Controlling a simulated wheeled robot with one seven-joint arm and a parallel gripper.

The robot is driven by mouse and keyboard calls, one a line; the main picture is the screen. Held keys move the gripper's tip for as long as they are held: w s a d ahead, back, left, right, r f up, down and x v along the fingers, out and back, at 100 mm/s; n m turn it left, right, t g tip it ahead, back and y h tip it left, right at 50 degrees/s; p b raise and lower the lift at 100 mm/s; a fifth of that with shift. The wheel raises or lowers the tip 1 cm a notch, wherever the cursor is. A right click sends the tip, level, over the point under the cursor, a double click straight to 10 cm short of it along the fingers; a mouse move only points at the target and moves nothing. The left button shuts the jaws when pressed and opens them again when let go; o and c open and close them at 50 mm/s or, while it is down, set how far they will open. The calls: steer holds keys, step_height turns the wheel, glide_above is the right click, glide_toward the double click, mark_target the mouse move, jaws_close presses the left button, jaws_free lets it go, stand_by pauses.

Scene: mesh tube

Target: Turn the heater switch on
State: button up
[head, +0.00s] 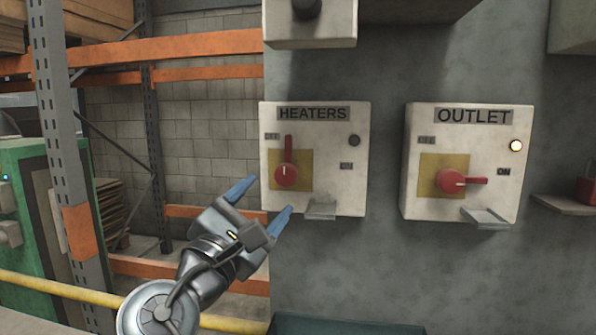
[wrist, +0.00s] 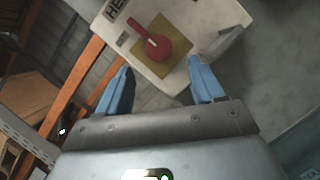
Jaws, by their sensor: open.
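The heater switch box (head: 334,190) is white, labelled HEATERS, and mounted on the grey wall. Its red rotary handle (head: 286,172) sits on a yellow plate and points up, toward the OFF label. The small lamp (head: 354,140) on the box is dark. My gripper (head: 264,197) is open and empty, its blue fingers apart, below and in front of the red handle. In the wrist view the red handle (wrist: 158,46) lies ahead of the gap between the fingers (wrist: 160,88), not between them. No contact with the handle shows.
An OUTLET box (head: 420,200) hangs to the right, its red handle (head: 455,181) pointing right to ON and its lamp (head: 516,146) lit. A metal tab (head: 321,211) juts from the heater box's bottom. Orange racking (head: 200,46) and a yellow rail (head: 60,289) are at left.

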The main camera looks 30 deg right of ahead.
mark_target(282, 180)
steer(key=p+x, duration=0.1)
steer(key=x, duration=0.7)
steer(key=shift+d+r+p, duration=0.1)
steer(key=shift+d+p, duration=0.05)
steer(key=shift+p, duration=0.2)
steer(key=c, duration=1)
